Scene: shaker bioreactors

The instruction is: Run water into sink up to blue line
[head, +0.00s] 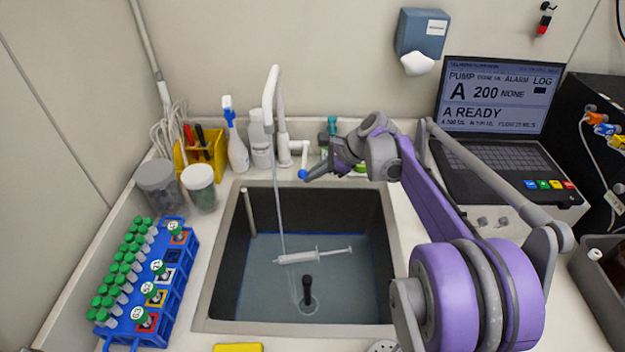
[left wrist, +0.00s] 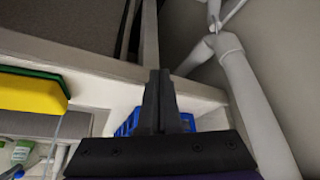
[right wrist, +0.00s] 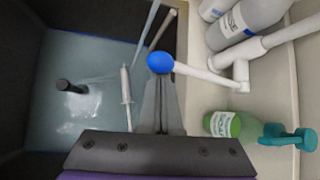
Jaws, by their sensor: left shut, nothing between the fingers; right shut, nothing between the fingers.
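The sink (head: 215,300) holds water (head: 345,285), and a thin stream (head: 278,200) runs into it from the white tap (head: 270,100). The blue line (head: 362,235) shows on the sink wall, with the water surface close to it; I cannot tell whether they meet exactly. A black upright plug (head: 307,290) stands in the water and a syringe (head: 300,257) floats. My right gripper (head: 308,176) is shut and empty, its tips at the tap lever's blue knob (right wrist: 160,62); contact is unclear. My left gripper (left wrist: 158,80) is shut and empty, seen only in its wrist view.
A blue rack (head: 177,280) of green-capped tubes stands left of the sink, with two lidded jars (head: 200,190) behind it. Bottles (head: 237,150) line the back. A laptop-like controller (head: 500,110) stands at right. A yellow sponge (head: 238,347) lies at the front edge.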

